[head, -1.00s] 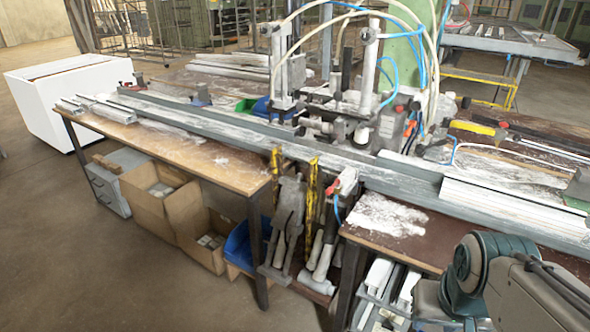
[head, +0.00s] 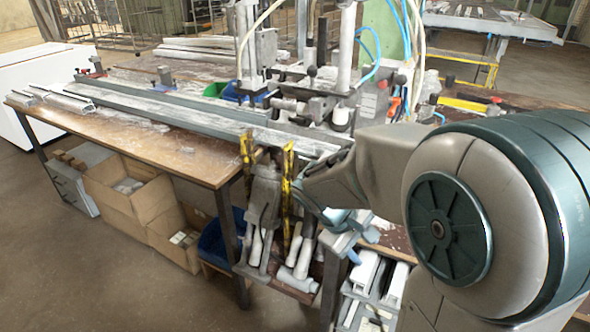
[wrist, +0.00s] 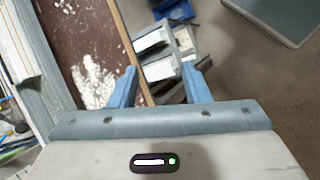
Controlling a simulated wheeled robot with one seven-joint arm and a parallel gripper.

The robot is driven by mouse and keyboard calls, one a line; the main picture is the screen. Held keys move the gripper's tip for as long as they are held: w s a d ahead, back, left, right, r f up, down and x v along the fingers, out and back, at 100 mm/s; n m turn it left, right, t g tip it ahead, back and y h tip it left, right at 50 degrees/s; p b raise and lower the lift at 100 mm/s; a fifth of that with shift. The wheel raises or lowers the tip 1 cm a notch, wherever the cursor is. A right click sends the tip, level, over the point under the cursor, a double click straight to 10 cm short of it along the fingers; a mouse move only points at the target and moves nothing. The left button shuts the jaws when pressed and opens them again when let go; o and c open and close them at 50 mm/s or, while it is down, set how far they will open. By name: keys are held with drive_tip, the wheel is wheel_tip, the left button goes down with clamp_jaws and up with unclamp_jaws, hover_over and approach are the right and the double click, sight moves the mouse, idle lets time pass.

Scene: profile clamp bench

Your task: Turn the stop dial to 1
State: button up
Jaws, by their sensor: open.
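I cannot make out the stop dial in either view; it may be hidden by my arm or too small to tell. The clamp machine (head: 318,92) stands on the bench at the top centre of the head view, with cylinders, hoses and small black knobs. My gripper (wrist: 160,70) is open and empty in the wrist view, its two blue fingers apart. It points down over the bench's front edge. In the head view its blue part shows low in front of the bench, below and to the right of the machine.
A long metal profile rail (head: 185,112) runs along the wooden bench (head: 150,140). Grey trays with white profile pieces (wrist: 158,65) sit below the bench edge. Cardboard boxes (head: 120,190) stand underneath. Tools hang at the front. Open floor lies at the left front.

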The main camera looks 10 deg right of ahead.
drive_tip(key=w+f+n+t+h, duration=0.1)
drive_tip(key=w+n+h, duration=0.1)
drive_tip(key=w, duration=0.3)
drive_tip(key=w+a+f+n+t+h, duration=0.1)
drive_tip(key=w+n+t+h, duration=0.1)
drive_tip(key=w+n, duration=0.2)
drive_tip(key=w+f+n+t+h, duration=0.1)
drive_tip(key=w+n+h, duration=0.1)
drive_tip(key=w, duration=0.4)
drive_tip(key=shift+w+a+f+n+t, duration=0.1)
drive_tip(key=shift+w+a+n+t, duration=0.2)
drive_tip(key=shift+w+a+n, duration=0.15)
drive_tip(key=w+a+f+n+t+y, duration=0.2)
drive_tip(key=w+a+f+n+t, duration=0.3)
drive_tip(key=w+a+n+t, duration=0.6)
drive_tip(key=w+d+g+p, duration=0.1)
drive_tip(key=w+d, duration=0.5)
drive_tip(key=w, duration=0.5)
drive_tip(key=shift+w+d+f, duration=0.2)
drive_tip(key=shift+d+f, duration=0.05)
drive_tip(key=shift+c, duration=0.3)
drive_tip(key=c, duration=0.6)
